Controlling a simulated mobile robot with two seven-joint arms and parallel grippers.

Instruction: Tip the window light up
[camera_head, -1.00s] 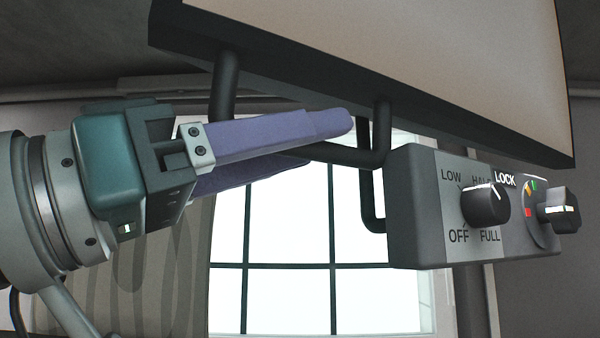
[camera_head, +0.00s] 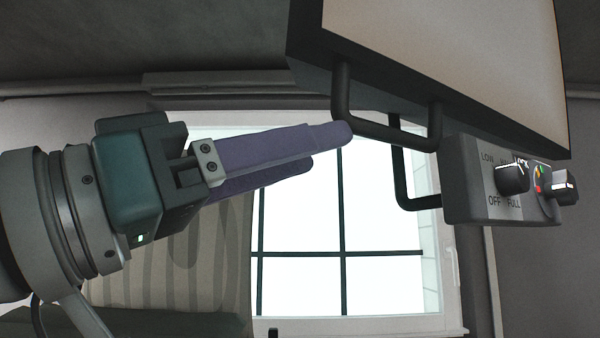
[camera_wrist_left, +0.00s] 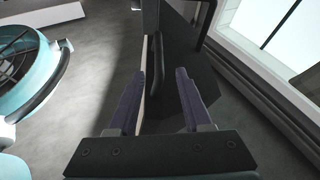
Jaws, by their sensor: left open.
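The window light is a large panel with a pale face (camera_head: 460,60) and a dark frame, tilted at the upper right of the head view. A dark U-shaped handle (camera_head: 388,130) hangs from its lower edge. My left gripper (camera_head: 328,148), with purple fingers, is open and points right; its upper fingertip overlaps the handle's left corner in the picture, and I cannot tell whether they touch. In the left wrist view, a dark bar, likely the handle (camera_wrist_left: 156,62), shows in line with the gap between the open fingers (camera_wrist_left: 160,76). My right gripper is not in view.
A grey control box (camera_head: 460,205) with two knobs, marked LOW, OFF, FULL and LOCK, sits under the light's right end. A second dark bar (camera_head: 401,180) joins its left side. A bright window (camera_head: 300,230) stands behind. A teal round fan-like object (camera_wrist_left: 25,70) is at left in the wrist view.

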